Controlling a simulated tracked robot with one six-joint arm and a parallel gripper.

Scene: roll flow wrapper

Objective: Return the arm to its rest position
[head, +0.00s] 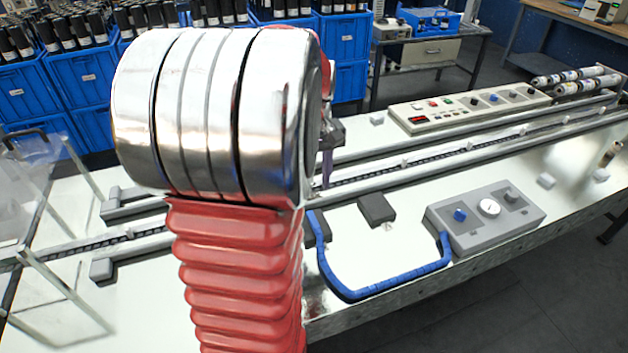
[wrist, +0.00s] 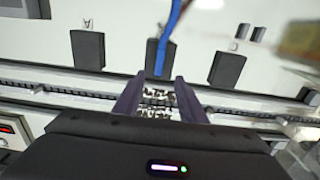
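My arm shows in the head view as red bellows under a large silver joint, standing over the wrapper machine's bench (head: 400,225). My gripper (wrist: 159,82) shows in the wrist view with its two dark purple fingers apart. I see no object held between them. Below them are the conveyor track and the white bench top. In the head view the gripper is mostly hidden behind the silver joint; only a purple finger (head: 327,168) shows at its right, above the track.
A grey control box (head: 487,222) with a blue cable (head: 375,292) sits at the front right. A long button panel (head: 467,106) stands behind the rails. A clear cover (head: 70,310) is at the left. Blue crates (head: 88,80) of black bottles stand behind. Dark blocks (head: 376,209) lie near the track.

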